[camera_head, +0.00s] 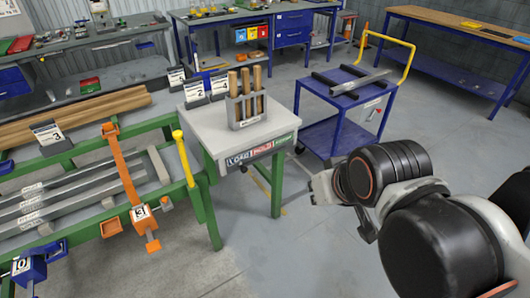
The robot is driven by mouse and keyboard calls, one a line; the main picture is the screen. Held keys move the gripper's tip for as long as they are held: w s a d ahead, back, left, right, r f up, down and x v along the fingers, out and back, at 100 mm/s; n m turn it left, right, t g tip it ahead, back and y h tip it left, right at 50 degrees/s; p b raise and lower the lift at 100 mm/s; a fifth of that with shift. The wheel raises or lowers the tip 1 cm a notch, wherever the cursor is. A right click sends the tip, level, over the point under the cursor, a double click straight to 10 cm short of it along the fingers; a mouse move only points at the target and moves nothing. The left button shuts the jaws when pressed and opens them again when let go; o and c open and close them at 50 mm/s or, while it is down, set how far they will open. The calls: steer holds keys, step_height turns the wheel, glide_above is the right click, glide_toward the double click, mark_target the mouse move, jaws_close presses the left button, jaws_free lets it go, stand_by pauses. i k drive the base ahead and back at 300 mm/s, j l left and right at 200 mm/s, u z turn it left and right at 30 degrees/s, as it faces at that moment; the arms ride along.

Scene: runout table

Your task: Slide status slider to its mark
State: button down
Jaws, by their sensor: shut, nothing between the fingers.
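The status slider panel (258,151) is a dark strip on the front edge of a small grey-topped table. It carries white, red and green labelled fields.
A holder with several wooden-handled tools (246,106) stands on the small table (205,125). A green rack (100,215) with metal bars, orange clamp (124,170) and yellow lever (184,158) adjoins it at left. A blue cart (335,135) stands behind. Floor (300,250) in front is clear.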

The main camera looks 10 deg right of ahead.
mark_target(243, 170)
steer(key=i+l+u, duration=0.7)
steer(key=i, duration=0.2)
